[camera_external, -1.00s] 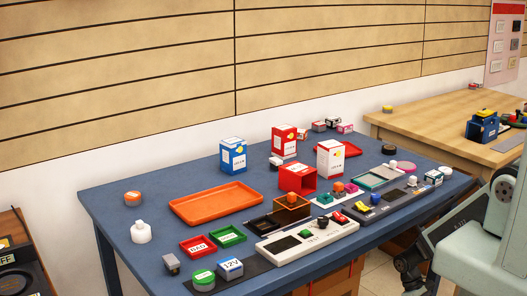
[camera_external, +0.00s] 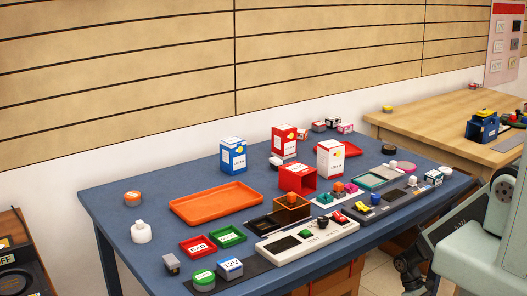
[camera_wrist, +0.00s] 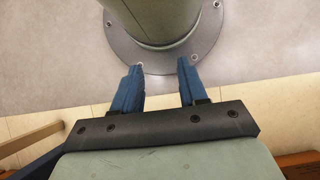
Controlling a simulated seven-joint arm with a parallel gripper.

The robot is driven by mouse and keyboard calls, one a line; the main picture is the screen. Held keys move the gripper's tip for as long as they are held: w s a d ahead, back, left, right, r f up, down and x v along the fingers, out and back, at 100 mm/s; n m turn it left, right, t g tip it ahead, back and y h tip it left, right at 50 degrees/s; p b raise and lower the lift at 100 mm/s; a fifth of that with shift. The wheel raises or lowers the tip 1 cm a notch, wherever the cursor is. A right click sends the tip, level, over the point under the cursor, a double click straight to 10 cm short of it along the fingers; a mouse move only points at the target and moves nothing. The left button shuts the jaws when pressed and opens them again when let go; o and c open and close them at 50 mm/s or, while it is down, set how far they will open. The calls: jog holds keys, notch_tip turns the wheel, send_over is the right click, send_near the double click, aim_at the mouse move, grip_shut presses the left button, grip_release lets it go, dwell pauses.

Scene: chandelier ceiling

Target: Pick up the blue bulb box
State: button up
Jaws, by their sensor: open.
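The blue bulb box (camera_external: 233,157) stands upright on the blue table (camera_external: 130,180), behind the orange tray, with a white top and a label on its front. Nothing touches it that I can see. My gripper (camera_wrist: 160,75) shows in the wrist view with its two blue fingers apart and nothing between them. It points down at my own base and the floor, away from the table. In the external view my arm is at the right edge, well clear of the box, and the fingertips are hard to make out there.
An orange tray (camera_external: 216,203) lies in front of the box. Red (camera_external: 284,141) and white (camera_external: 330,159) boxes stand to its right, with a red open bin (camera_external: 298,178) between. Several small parts and panels crowd the table's front and right. The table's left rear is mostly clear.

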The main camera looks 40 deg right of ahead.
jog(key=shift+o, duration=0.2)
jog(key=o, duration=1)
jog(key=shift+o, duration=0.2)
